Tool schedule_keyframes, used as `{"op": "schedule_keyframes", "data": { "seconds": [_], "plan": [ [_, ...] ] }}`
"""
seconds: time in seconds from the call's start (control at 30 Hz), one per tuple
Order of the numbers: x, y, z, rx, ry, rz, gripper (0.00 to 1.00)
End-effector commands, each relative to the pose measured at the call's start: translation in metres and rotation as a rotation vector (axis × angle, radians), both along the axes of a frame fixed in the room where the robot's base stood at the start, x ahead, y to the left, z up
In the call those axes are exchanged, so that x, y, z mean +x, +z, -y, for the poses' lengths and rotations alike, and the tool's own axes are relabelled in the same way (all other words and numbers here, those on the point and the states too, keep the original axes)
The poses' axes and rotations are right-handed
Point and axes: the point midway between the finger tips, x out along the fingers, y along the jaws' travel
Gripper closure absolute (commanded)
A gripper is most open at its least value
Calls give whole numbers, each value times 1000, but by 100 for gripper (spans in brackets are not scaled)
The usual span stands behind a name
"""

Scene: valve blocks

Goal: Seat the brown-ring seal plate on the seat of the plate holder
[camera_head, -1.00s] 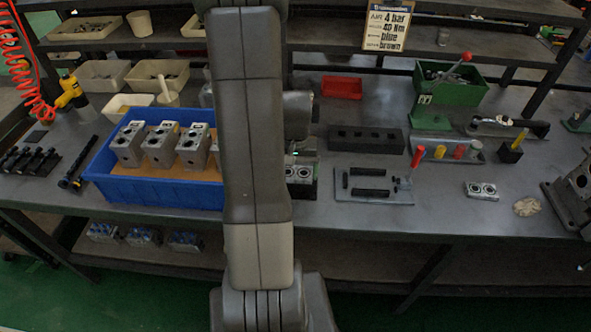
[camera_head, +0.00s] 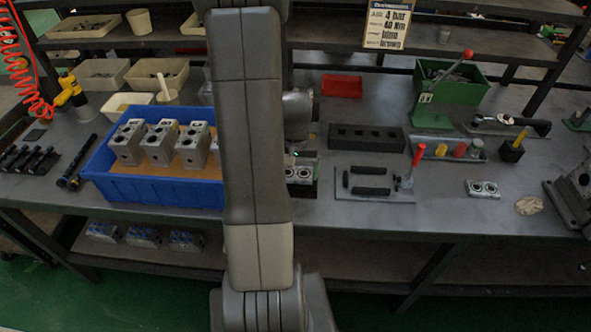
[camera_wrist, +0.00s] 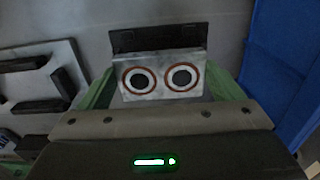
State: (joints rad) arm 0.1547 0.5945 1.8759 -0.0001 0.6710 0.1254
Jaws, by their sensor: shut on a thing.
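The brown-ring seal plate (camera_wrist: 163,78) is a pale metal plate with two brown-edged round ports, seen in the wrist view. My gripper (camera_wrist: 160,85) is shut on it, with a green finger at each side. The plate also shows in the head view (camera_head: 301,172), just right of my arm. A dark block (camera_wrist: 158,37) lies directly beyond the plate; I cannot tell whether they touch. A grey base with black bars (camera_head: 346,194), which looks like the plate holder, lies to the right with a red-handled part. Its black bars also show at left in the wrist view (camera_wrist: 38,106).
A blue bin (camera_head: 160,193) with metal valve blocks stands left of my arm. A second two-port plate (camera_head: 482,189) lies to the right. Bare table lies between holder and second plate.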

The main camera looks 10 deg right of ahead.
Motion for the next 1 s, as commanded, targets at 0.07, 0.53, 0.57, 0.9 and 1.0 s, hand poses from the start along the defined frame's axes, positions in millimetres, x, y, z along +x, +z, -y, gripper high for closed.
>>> {"op": "schedule_keyframes", "data": {
  "seconds": [0.07,0.53,0.57,0.9,1.0],
  "plan": [
    [0,-3,0,0,0,0,46],
    [0,-15,0,0,0,0,46],
    [0,-16,0,0,0,0,46],
    [0,-24,0,0,0,1,46],
    [0,-27,0,0,0,1,46]
  ]
}}
